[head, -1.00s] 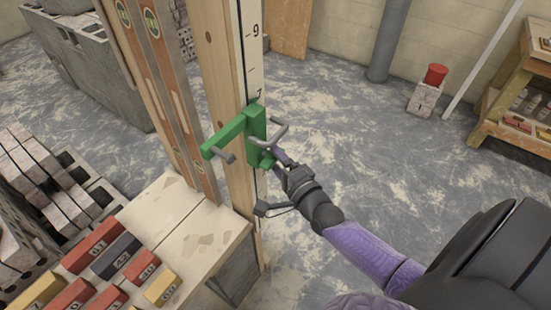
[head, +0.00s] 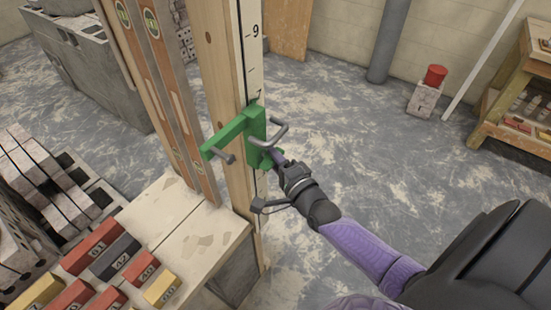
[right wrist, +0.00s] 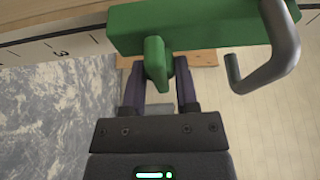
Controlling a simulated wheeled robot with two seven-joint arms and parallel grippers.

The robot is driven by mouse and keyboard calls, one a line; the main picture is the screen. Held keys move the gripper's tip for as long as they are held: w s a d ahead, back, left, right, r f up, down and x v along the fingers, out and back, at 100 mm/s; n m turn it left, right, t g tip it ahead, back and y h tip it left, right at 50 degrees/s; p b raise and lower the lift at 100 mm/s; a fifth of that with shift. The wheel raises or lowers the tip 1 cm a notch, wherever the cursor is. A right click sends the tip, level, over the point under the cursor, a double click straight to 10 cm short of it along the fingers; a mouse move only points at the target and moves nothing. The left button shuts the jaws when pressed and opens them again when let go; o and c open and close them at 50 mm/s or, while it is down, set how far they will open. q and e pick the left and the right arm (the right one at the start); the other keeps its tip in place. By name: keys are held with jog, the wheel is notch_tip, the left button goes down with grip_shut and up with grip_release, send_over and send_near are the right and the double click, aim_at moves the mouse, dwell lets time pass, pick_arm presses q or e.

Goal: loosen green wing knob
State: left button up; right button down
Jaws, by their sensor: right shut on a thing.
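A green clamp (head: 255,123) with a grey handle (head: 279,131) sits on the upright wooden post that carries a scale strip. In the right wrist view the green clamp body (right wrist: 208,26) crosses the top. The green wing knob (right wrist: 155,66) sticks out from it toward the camera. My right gripper (head: 276,159) is at the knob below the handle. Its two fingers (right wrist: 160,75) lie on either side of the knob and are shut on it. In the head view the fingers hide most of the knob. My left gripper is not in view.
Two spirit levels (head: 159,85) lean beside the post (head: 222,95). Numbered blocks (head: 120,262) lie on the worktop (head: 190,220) at lower left. Bricks stand further left. A wooden shelf (head: 520,95) is at right.

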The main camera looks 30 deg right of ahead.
jog(key=shift+f+n, duration=0.1)
jog(key=shift+n, duration=0.3)
jog(key=shift+f+n+t+b, duration=0.1)
jog(key=shift+n+t+b, duration=0.4)
jog(key=shift+n+b, duration=0.45)
jog(key=n+t+y+b, duration=0.1)
jog(key=n, duration=0.3)
jog(key=shift+b, duration=0.35)
jog(key=n+t+y+b, duration=0.1)
jog(key=n, duration=0.2)
jog(key=shift+n+y, duration=0.25)
jog(key=shift+y, duration=0.05)
jog(key=n+y+b, duration=0.1)
jog(key=n, duration=0.1)
jog(key=n+y+b, duration=0.1)
jog(key=n, duration=0.1)
jog(key=shift+n+t, duration=0.3)
jog(key=shift+n, duration=0.1)
jog(key=n+y, duration=0.2)
jog(key=n, duration=0.1)
jog(key=n+y+b, duration=0.1)
jog(key=n, duration=0.3)
jog(key=shift+r+y+b, duration=0.2)
jog(key=shift+y+b, duration=0.1)
jog(key=shift+y, duration=0.1)
jog(key=shift+n+g, duration=0.4)
jog(key=shift+g, duration=0.1)
